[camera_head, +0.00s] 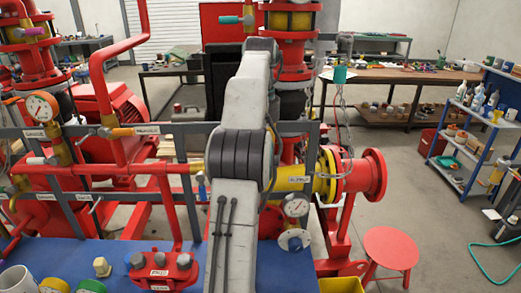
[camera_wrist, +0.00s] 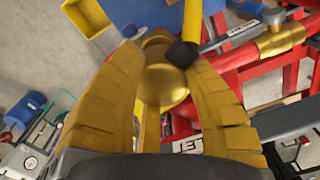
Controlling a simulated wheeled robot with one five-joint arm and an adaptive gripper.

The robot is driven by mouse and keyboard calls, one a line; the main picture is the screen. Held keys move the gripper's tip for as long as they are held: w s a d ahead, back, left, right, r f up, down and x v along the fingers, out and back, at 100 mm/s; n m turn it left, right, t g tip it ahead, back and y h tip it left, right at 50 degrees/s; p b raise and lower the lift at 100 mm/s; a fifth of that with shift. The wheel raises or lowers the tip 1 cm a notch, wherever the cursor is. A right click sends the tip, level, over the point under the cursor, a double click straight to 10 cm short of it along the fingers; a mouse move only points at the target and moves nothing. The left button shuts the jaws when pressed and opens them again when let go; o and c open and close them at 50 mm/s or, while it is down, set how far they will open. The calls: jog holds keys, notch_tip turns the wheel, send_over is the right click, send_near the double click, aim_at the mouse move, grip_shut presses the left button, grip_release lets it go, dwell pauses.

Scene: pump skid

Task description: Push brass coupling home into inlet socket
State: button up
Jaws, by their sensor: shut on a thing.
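My gripper (camera_wrist: 160,58) shows in the wrist view, with its two ridged yellow fingers closed on the brass coupling (camera_wrist: 162,86). The coupling is a rounded brass piece between the fingers; their inner sides cover part of it. A dark blocky part (camera_wrist: 183,53) overlaps the coupling's upper right, and a yellow bar runs up and right from it. I cannot tell whether the coupling touches it. I cannot clearly identify the inlet socket in either view. In the head view my own arm fills the middle and hides the gripper and coupling.
Red skid pipes and a brass fitting (camera_wrist: 282,38) lie right in the wrist view. A blue shelf (camera_head: 470,130) is far right; the floor between is open.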

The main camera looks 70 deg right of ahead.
jog(key=shift+f+b, duration=0.8)
jog(key=shift+f, duration=0.35)
jog(key=o, duration=1.3)
jog(key=shift+c, duration=0.2)
jog(key=shift+r, duration=0.1)
